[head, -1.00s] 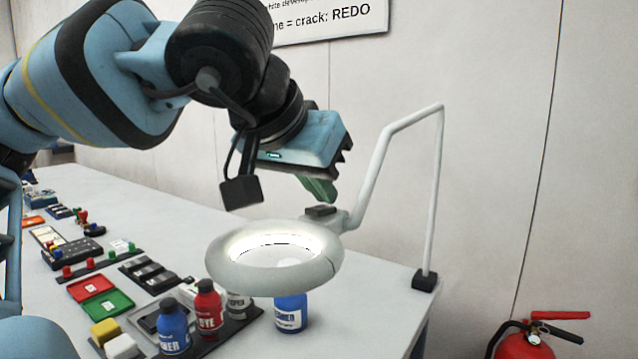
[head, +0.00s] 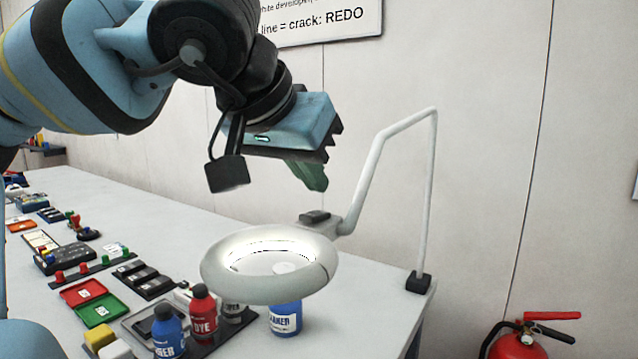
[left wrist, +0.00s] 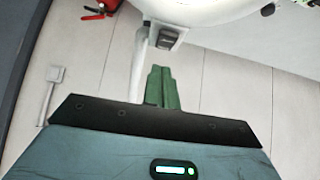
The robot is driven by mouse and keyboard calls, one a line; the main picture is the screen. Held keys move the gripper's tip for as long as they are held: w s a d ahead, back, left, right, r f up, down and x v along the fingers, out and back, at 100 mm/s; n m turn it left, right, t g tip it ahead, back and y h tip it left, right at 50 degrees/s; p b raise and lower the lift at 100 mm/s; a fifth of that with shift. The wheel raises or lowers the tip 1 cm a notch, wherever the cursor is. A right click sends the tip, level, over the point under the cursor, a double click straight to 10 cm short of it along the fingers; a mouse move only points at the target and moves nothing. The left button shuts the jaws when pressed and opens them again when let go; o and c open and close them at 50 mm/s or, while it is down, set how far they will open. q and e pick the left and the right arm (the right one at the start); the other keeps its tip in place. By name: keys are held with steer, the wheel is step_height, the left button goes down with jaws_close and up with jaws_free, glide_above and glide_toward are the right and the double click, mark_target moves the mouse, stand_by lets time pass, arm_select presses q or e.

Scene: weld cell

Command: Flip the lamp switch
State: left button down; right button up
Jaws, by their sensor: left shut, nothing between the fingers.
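The lamp (head: 213,270) is a white ring head on a bent white arm, hanging above the bench. A small dark switch block (head: 315,217) sits on top of the neck where the ring meets the arm. The ring's inside looks bright white. The lamp ring (left wrist: 205,8) and the switch (left wrist: 170,38) also show at the top of the left wrist view. My left gripper (head: 317,186), with green fingers, is shut and empty. Its fingertips (left wrist: 160,70) point down over the switch, with a visible gap between them. My right gripper is not in view.
Below the ring stand a blue bottle (head: 285,318), a red bottle (head: 203,305) and another blue bottle (head: 168,332). Red and green trays (head: 100,310) and small parts lie along the bench (head: 150,215). A fire extinguisher (head: 515,345) stands at lower right.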

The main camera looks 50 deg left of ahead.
arm_select(q)
steer(key=shift+v, duration=2.4)
